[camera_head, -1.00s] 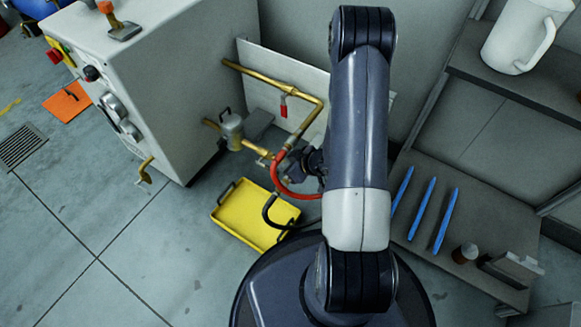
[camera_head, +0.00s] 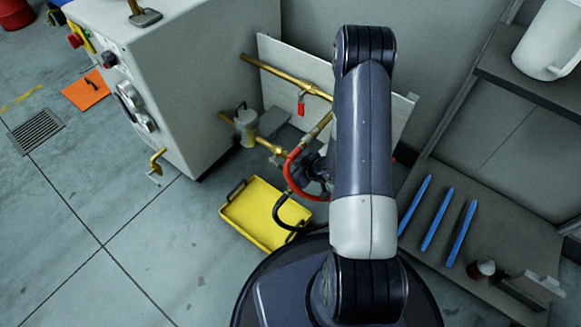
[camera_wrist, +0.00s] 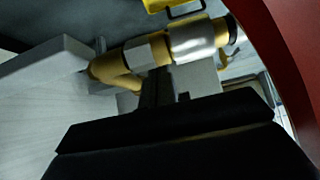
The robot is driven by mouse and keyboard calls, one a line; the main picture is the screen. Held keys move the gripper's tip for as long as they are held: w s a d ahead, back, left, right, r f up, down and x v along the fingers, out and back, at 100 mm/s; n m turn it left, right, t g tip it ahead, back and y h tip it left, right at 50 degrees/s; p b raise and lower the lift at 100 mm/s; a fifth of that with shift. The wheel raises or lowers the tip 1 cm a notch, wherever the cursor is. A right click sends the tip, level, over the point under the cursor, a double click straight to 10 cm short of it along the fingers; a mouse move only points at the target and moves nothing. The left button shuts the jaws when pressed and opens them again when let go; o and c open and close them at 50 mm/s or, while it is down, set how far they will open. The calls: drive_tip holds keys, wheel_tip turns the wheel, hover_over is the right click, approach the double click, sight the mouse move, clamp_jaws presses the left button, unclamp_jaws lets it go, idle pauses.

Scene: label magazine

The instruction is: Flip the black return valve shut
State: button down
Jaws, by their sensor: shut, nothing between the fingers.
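A brass pipe (camera_head: 285,78) with a red-handled valve (camera_head: 301,104) runs along a pale panel beside the grey machine. A lower brass pipe (camera_head: 268,146) leads toward a red hose (camera_head: 291,164) and a black hose (camera_head: 281,219). I cannot make out the black valve handle clearly; my arm hides part of this pipework. In the wrist view, a brass fitting with a silver collar (camera_wrist: 197,40) lies just beyond my gripper (camera_wrist: 166,96). My gripper is shut and empty, its dark fingers pointing at the pipework. I cannot tell whether it touches anything.
A yellow tray (camera_head: 236,222) lies on the floor below the pipes. The grey machine (camera_head: 190,90) stands at left. Open floor lies at lower left.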

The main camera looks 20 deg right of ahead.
idle(0.3)
drive_tip(key=p+v, duration=0.4)
drive_tip(key=v, duration=0.6)
drive_tip(key=shift+s+d, duration=0.2)
drive_tip(key=shift+s, duration=0.05)
drive_tip(key=shift+r, duration=0.15)
